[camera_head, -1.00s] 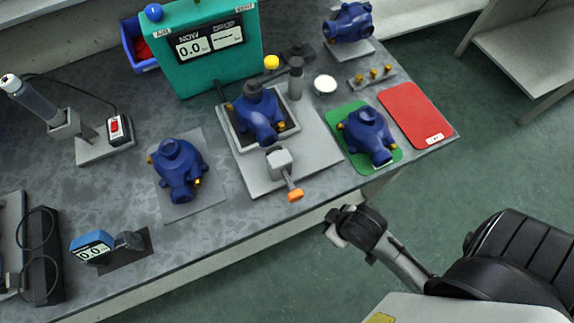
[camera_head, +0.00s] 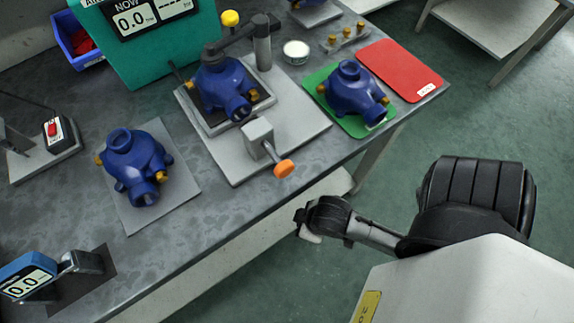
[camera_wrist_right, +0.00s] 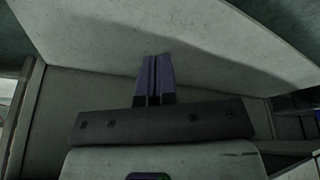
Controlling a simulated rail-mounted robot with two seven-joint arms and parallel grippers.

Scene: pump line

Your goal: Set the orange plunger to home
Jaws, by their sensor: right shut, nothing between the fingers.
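The orange plunger (camera_head: 284,169) is a round orange knob on a short rod. It sticks out toward the front from a grey block (camera_head: 257,138) on a grey fixture plate (camera_head: 305,125) near the table's front edge. A blue pump body (camera_head: 221,88) sits in the fixture behind it. My right gripper (camera_head: 303,222) is off the table's front edge, below and to the right of the plunger and apart from it. In the right wrist view its two fingers (camera_wrist_right: 154,80) are shut together with nothing between them, facing a pale surface. My left gripper is not in view.
A blue pump (camera_head: 136,165) stands on a grey mat at left. Another blue pump (camera_head: 352,90) stands on a green mat (camera_head: 320,77), beside a red mat (camera_head: 402,70). A teal display box (camera_head: 150,58) stands at the back. Floor shows in front of the table.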

